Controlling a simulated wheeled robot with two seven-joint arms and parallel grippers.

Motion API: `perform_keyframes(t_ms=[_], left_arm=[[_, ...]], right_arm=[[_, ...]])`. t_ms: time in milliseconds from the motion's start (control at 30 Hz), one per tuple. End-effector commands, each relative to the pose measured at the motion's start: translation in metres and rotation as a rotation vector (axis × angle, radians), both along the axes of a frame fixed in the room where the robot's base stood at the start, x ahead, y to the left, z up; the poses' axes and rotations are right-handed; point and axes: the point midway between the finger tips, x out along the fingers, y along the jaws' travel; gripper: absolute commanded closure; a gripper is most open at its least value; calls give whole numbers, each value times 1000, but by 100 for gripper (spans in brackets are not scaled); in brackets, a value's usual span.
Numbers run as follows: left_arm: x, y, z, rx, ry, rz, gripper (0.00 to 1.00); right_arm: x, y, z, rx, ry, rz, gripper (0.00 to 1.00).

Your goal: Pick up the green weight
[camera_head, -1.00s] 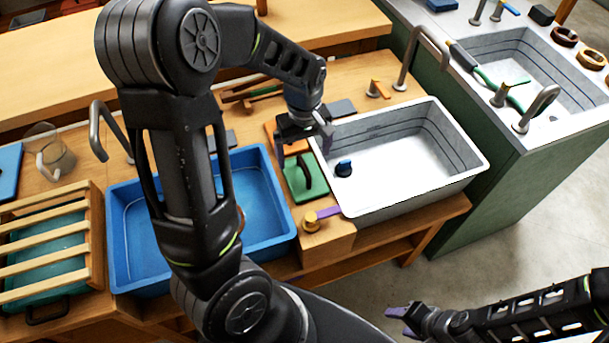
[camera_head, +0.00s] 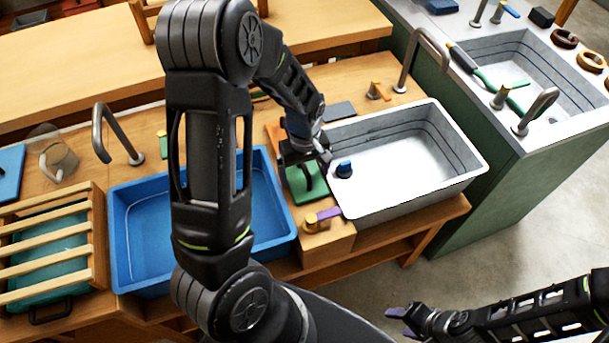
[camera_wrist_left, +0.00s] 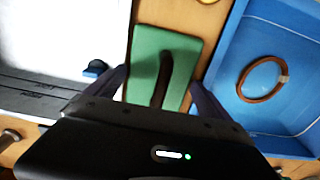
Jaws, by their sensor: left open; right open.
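The green weight (camera_head: 312,193) is a flat green block with a raised handle. It lies on the wooden counter between the blue basin and the white sink. In the left wrist view the green weight (camera_wrist_left: 182,45) is below my gripper, its dark handle running lengthwise between the fingers. My left gripper (camera_head: 308,168) is open just above the weight and hides its far part; its fingers (camera_wrist_left: 160,82) flank the block in the wrist view. Whether they touch it I cannot tell. My right gripper (camera_head: 402,318) is open and empty at lower right, away from the counter.
The blue basin (camera_head: 275,225) is close left of the weight; in the wrist view a brown ring (camera_wrist_left: 262,98) lies in it. The white sink (camera_head: 410,175) with a blue knob (camera_head: 344,169) is close right. A wooden rack (camera_head: 50,245) stands far left.

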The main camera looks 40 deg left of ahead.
Motion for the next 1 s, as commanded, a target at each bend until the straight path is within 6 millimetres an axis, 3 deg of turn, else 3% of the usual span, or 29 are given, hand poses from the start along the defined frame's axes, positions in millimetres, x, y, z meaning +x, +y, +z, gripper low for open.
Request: perform_keyframes(t_ms=[667,1000], left_arm=[[1,0,-5,0,-2,0,8],[1,0,-5,0,-2,0,36]], right_arm=[[0,0,0,0,1,0,50],[0,0,0,0,0,0,50]])
